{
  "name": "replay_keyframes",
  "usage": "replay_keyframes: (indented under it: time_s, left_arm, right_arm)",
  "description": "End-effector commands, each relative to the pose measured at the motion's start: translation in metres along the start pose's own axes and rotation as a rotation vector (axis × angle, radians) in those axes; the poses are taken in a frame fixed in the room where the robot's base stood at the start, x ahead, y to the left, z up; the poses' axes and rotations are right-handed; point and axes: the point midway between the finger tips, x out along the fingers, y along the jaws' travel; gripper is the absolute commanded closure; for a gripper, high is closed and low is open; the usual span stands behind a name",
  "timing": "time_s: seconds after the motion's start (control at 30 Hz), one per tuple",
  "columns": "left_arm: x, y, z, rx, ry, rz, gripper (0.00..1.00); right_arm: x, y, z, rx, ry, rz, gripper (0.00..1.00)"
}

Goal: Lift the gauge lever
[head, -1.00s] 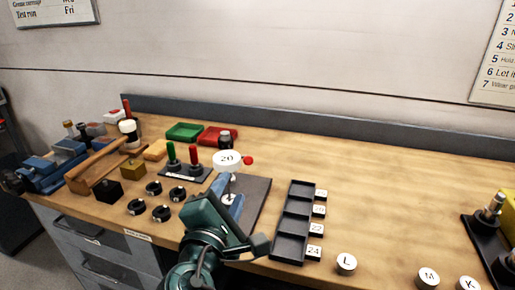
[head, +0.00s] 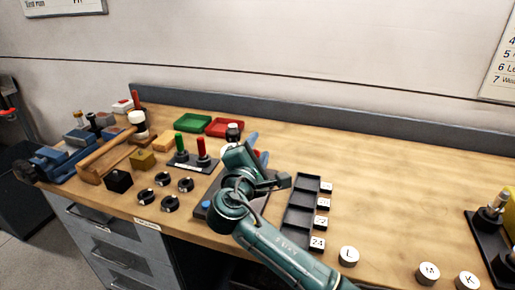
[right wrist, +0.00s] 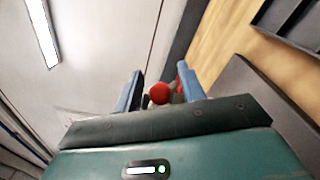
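The gauge's red lever knob (right wrist: 159,93) shows in the right wrist view between the two blue fingers of my right gripper (right wrist: 160,88), with a small gap on each side. The gripper is open. In the head view my right gripper (head: 257,147) is over the gauge and hides most of it, including the lever. Only a white edge of the gauge (head: 229,147) shows beside the wrist. The dark base plate (head: 213,186) shows under my arm. My left gripper is not in view.
A black tray (head: 303,190) with number tiles lies right of my wrist. Left are red and green handles (head: 190,148) on a black plate and several black rings (head: 170,204). Red and green bins (head: 192,122) stand behind. The bench at the right back is clear.

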Motion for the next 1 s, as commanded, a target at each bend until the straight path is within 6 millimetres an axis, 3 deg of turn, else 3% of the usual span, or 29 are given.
replay_keyframes:
  time_s: [0.23, 0.73, 1.0]
  left_arm:
    - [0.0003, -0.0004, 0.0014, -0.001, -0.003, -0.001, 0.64]
    - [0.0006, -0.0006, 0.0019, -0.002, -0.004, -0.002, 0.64]
    - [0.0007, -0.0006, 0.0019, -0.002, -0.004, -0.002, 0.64]
  right_arm:
    - [0.0009, -0.0004, -0.0001, 0.0, 0.0, 0.0, 0.6]
    - [0.0005, -0.0003, -0.0002, -0.001, 0.0, 0.0, 1.0]
    - [0.0003, -0.0003, -0.0003, -0.001, 0.001, 0.0, 1.0]
